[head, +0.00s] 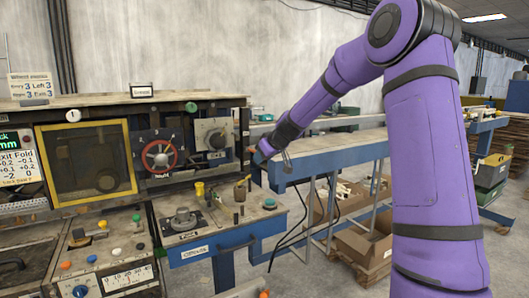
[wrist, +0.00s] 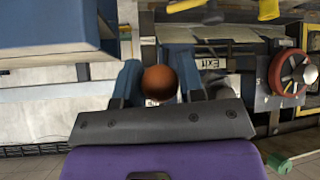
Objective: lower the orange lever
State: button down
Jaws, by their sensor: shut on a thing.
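The orange lever's round knob (wrist: 160,83) sits between the two fingers of my gripper (wrist: 159,80) in the wrist view. My gripper is shut on it. In the head view my gripper (head: 262,153) is at the right end of the machine, and a small bit of orange (head: 251,149) shows at its tip. The lever's shaft is hidden behind the knob and fingers, so I cannot tell its angle.
A red handwheel (head: 159,156) and a grey dial box (head: 214,135) are left of my gripper. A blue-sided control table (head: 218,243) stands below. A blue rail (head: 330,158) runs to the right. Cardboard boxes (head: 365,249) sit on the floor.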

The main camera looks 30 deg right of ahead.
jog(key=shift+w+f, duration=0.2)
jog(key=shift+f, duration=1.75)
jog(key=c, duration=0.8)
grip_release()
jog(key=shift+w, duration=0.1)
jog(key=shift+o, duration=0.2)
jog(key=v, duration=1.1)
jog(key=shift+f, duration=0.15)
